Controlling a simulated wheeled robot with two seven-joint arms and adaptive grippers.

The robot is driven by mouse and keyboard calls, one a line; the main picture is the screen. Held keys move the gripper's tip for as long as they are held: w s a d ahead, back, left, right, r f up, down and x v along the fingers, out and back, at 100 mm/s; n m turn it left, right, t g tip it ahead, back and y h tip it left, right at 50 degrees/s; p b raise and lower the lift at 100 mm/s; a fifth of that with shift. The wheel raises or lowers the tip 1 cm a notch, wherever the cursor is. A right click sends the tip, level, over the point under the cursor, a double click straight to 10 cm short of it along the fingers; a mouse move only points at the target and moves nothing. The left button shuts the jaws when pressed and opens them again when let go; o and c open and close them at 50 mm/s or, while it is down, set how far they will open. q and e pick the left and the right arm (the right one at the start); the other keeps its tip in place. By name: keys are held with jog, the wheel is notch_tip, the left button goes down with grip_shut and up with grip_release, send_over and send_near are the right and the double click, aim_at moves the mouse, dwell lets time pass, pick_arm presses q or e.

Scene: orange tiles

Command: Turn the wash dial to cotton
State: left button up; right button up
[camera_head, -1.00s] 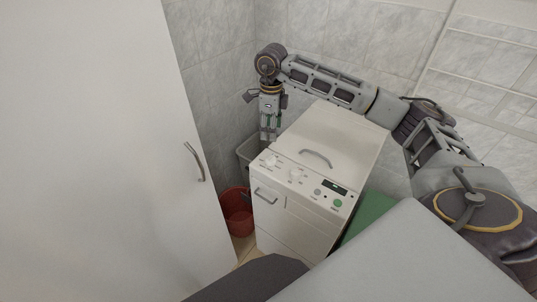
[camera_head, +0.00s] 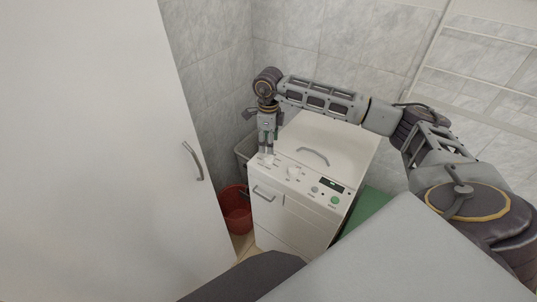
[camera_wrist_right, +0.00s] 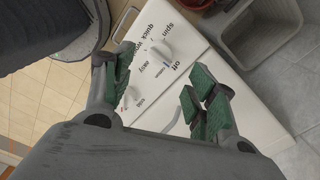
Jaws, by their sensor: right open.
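The white washing machine (camera_head: 300,215) has two white dials on its sloped panel. The left dial (camera_head: 268,160) is just below my right gripper (camera_head: 267,150), partly covered by its fingers. I cannot read "cotton". My right gripper (camera_wrist_right: 160,68) is open and points down, its green-padded fingers apart on either side of this dial; I cannot tell whether they touch it. The second dial (camera_head: 293,172) is to the right; it also shows in the wrist view (camera_wrist_right: 131,97). My left gripper is not in view.
The panel also has a dark display (camera_head: 332,185) and a green button (camera_head: 334,200). A red bucket (camera_head: 236,212) and a grey bin (camera_wrist_right: 262,35) stand beside the machine. A white cabinet door (camera_head: 95,150) fills the left. Tiled walls close the back.

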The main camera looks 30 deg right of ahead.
aim_at(269, 158)
notch_tip(269, 158, down, 5)
jog(key=shift+f+p, duration=0.2)
jog(key=shift+p, duration=0.1)
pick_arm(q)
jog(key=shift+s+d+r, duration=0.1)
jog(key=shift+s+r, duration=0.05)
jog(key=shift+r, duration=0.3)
pick_arm(e)
jog(key=shift+f, duration=0.9)
jog(key=c, duration=1)
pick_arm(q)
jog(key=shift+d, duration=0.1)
pick_arm(e)
jog(key=shift+c, duration=0.2)
